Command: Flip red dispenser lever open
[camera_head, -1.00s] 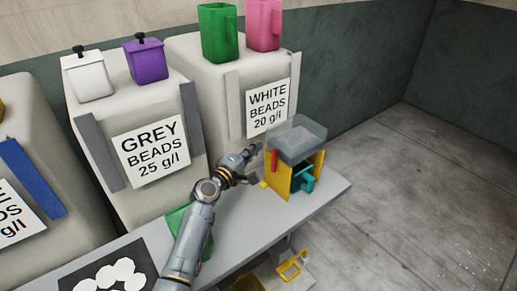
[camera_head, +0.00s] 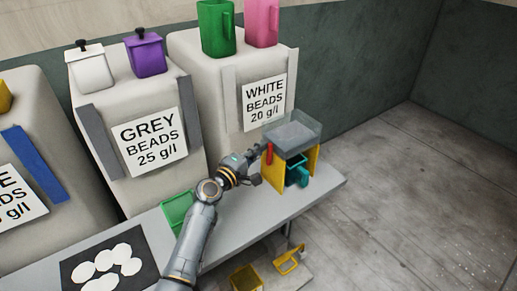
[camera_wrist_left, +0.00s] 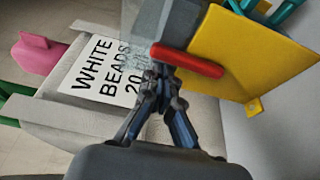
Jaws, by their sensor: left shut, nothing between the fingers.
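The red dispenser lever (camera_head: 269,153) sits on the left side of the yellow dispenser (camera_head: 312,160), which has a clear grey hopper (camera_head: 292,133) on top. In the left wrist view the lever (camera_wrist_left: 188,60) lies across the yellow side panel (camera_wrist_left: 250,50), just beyond my fingertips. My left gripper (camera_head: 258,150) is beside the dispenser's left side. Its fingers (camera_wrist_left: 158,75) are shut and empty, with the tips close to the lever's end; I cannot tell whether they touch. My right gripper is not in view.
The dispenser stands on the grey bench (camera_head: 240,222) near its right end. The white beads bag (camera_head: 215,100) is behind my gripper. A green tray (camera_head: 177,208) and a black mat with white discs (camera_head: 68,270) lie left. A teal container (camera_head: 297,174) sits inside the dispenser.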

